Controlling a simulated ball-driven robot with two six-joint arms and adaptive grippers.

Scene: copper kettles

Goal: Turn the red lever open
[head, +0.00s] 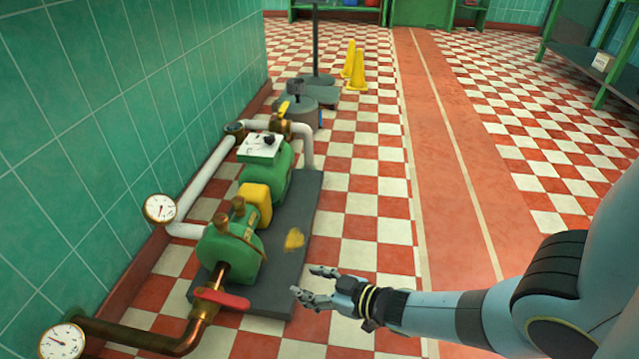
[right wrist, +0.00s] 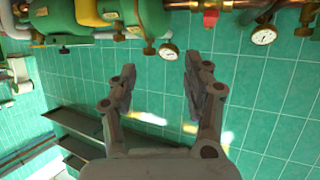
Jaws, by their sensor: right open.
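The red lever (head: 224,298) sits on the copper pipe (head: 197,330) in front of the green pump (head: 228,252), at the lower left of the head view. It lies crosswise to the pipe, its free end pointing right. My right gripper (head: 313,285) is open and empty, to the right of the lever and apart from it. In the right wrist view, the open fingers (right wrist: 160,78) have nothing between them, and the red lever (right wrist: 211,18) shows small at the top edge, seen upside down. My left gripper is not in view.
The pump stands on a dark base plate (head: 299,230) beside the green tiled wall. Pressure gauges (head: 160,208) (head: 62,342) flank the pipes. A yellow-handled valve (head: 281,116) is farther back. Yellow floor signs (head: 356,70) stand behind. The checkered floor to the right is clear.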

